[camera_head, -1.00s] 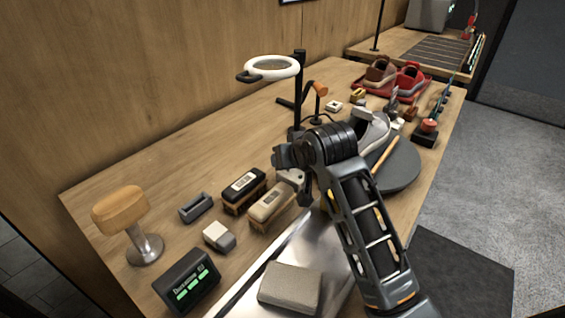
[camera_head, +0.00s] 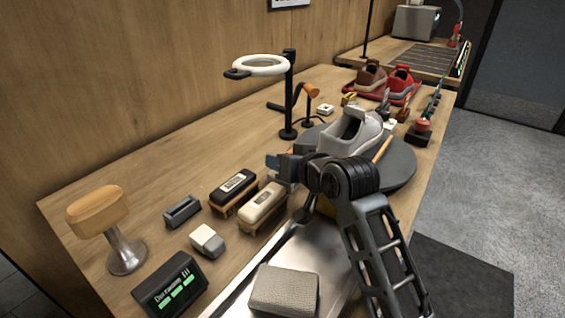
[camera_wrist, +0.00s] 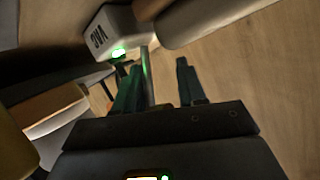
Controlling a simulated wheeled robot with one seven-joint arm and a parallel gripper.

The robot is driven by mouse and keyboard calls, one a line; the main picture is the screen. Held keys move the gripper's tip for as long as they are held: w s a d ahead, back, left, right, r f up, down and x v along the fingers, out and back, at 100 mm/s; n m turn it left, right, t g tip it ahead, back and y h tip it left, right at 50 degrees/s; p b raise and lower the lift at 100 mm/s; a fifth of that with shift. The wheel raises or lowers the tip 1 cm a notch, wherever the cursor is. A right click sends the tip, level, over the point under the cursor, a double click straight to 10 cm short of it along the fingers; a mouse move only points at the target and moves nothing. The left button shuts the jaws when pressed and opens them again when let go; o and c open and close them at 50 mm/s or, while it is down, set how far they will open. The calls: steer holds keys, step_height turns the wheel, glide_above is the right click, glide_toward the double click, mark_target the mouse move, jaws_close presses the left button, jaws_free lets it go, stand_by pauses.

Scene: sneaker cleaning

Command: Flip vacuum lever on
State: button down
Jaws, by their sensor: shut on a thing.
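In the wrist view, a pale box marked "VAC" (camera_wrist: 108,32) is at the upper left, with a green light glowing on its underside edge. A thin grey rod, the vacuum lever (camera_wrist: 149,78), stands between the fingers of my gripper (camera_wrist: 159,64), close against the left finger. My gripper is shut on the lever, though the exact contact is dim. In the head view, my gripper (camera_head: 281,164) is low over the table beside the brushes, and the wrist hides most of the vacuum box there.
A white sneaker (camera_head: 352,132) sits on a round grey turntable (camera_head: 402,172) just behind my wrist. A black brush (camera_head: 233,188) and a cream brush (camera_head: 262,203) lie to the left. A ring lamp (camera_head: 289,110) stands behind. A grey sponge block (camera_head: 285,289) is in front.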

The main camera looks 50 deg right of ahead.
steer(key=shift+s+d+r, duration=0.1)
steer(key=shift+d+r, duration=0.3)
steer(key=c, duration=0.9)
jaws_free()
steer(key=shift+o, duration=1.1)
steer(key=shift+f, duration=0.1)
steer(key=shift+a+f, duration=0.1)
steer(key=shift+a, duration=0.05)
steer(key=v, duration=0.7)
steer(key=shift+s, duration=0.3)
steer(key=shift+a, duration=0.15)
